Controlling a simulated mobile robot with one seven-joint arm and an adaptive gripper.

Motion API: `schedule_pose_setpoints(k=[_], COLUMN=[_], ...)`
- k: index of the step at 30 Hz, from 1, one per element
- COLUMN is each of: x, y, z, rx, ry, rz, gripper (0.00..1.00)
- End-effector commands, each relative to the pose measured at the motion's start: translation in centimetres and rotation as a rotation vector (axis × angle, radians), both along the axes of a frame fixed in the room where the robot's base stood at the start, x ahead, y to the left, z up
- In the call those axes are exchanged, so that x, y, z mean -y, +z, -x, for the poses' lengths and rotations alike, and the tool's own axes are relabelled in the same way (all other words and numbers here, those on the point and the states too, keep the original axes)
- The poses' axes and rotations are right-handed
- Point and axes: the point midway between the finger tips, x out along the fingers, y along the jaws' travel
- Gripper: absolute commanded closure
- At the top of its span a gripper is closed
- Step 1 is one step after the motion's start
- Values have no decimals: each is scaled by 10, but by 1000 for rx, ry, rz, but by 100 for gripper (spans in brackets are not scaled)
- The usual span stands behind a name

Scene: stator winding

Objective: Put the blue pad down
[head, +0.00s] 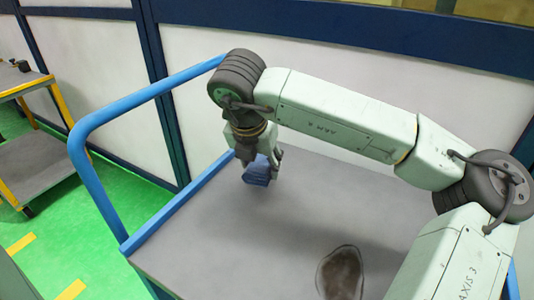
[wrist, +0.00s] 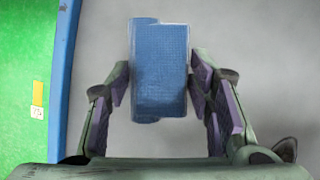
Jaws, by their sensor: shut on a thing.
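The blue pad (head: 257,171) is a small block with a woven-looking face. In the head view it hangs at the end of my arm, over the far left part of the grey cart top (head: 210,230). My gripper (head: 261,165) is shut on it. In the wrist view the blue pad (wrist: 160,70) stands between the two purple-lined fingers of my gripper (wrist: 160,90). Whether the pad touches the cart top cannot be told for certain.
A blue rail (head: 100,120) rises along the cart's left side, close to my gripper. A dark oval patch (head: 340,273) lies on the cart top near the front. The surface between is clear. Another cart (head: 35,165) stands at the left on green floor.

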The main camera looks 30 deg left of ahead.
Motion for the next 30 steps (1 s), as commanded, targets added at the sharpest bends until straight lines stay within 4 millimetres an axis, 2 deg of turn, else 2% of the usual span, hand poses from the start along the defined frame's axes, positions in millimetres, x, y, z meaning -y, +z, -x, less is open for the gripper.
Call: schedule_pose_setpoints(k=[3,6,14,20,30], x=[-7,-11,-17,-17,-17], y=[1,-2,-4,-36,-40], z=[-24,-36,-55,-54,-54], rx=[-3,-2,-2,-2,0], ry=[-2,-1,-1,2,1], rz=[0,0,1,1,0], gripper=[75,75,75,75,75])
